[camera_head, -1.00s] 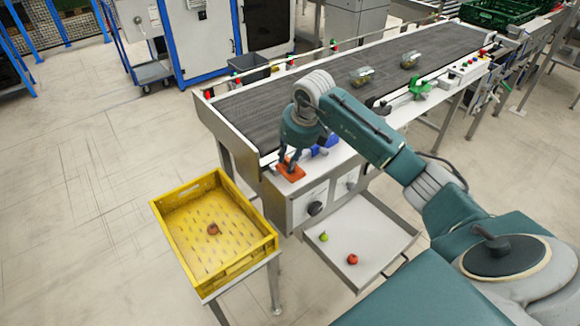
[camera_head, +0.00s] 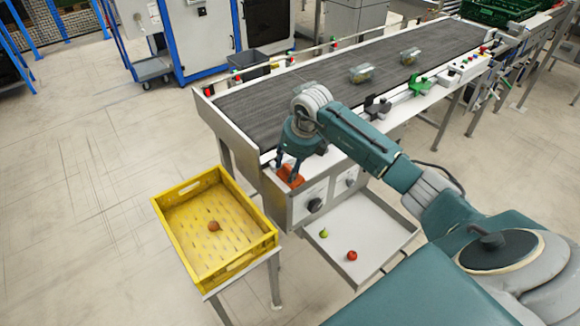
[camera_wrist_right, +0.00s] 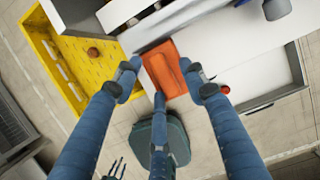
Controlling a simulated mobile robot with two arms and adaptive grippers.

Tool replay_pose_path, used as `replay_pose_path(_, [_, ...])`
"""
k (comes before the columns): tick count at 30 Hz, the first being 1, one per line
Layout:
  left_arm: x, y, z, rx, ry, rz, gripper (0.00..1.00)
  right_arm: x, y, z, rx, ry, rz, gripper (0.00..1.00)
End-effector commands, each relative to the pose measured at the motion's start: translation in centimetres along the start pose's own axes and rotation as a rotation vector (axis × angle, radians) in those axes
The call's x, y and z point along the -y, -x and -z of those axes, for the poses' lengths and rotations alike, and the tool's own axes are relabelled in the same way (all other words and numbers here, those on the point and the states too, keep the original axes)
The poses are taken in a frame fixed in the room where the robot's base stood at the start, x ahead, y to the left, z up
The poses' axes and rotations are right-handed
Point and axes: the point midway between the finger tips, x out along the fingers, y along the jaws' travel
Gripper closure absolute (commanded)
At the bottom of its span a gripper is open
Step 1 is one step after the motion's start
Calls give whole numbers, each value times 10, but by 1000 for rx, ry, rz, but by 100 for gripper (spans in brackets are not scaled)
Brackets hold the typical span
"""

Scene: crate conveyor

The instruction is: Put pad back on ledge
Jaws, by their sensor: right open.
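The orange pad (camera_head: 291,180) is at the left end of the white ledge (camera_head: 335,157) along the conveyor's near side. It appears to lie on the ledge, though the arm partly hides it. My right gripper (camera_head: 288,173) points down at the pad. In the right wrist view its three blue fingers are spread open, with tips around and close over the orange pad (camera_wrist_right: 166,70). I cannot tell whether a fingertip still touches it. My left gripper does not show.
The yellow crate (camera_head: 176,240) with a brown round item stands at lower left. An open white drawer (camera_head: 375,232) with a green and a red fruit sits below the ledge. Floor at left is clear.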

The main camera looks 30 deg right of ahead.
Motion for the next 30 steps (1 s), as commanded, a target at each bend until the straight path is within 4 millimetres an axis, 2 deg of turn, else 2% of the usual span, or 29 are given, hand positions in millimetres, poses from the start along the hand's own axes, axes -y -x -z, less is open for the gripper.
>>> replay_pose_path(3, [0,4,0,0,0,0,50,0,5,-1,-1,0,-1,58])
replay_pose_path(5, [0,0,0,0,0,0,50,1,8,-1,2,1,1,58])
replay_pose_path(8, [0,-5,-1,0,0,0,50,1,24,-1,4,1,2,58])
replay_pose_path(15, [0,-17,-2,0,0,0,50,1,77,-2,5,1,2,58])
replay_pose_path(21, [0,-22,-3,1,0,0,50,0,110,-1,2,0,1,58])
replay_pose_path(24, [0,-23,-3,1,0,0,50,0,118,-1,1,0,0,58])
replay_pose_path(30, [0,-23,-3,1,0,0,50,0,123,0,-2,0,-1,58])
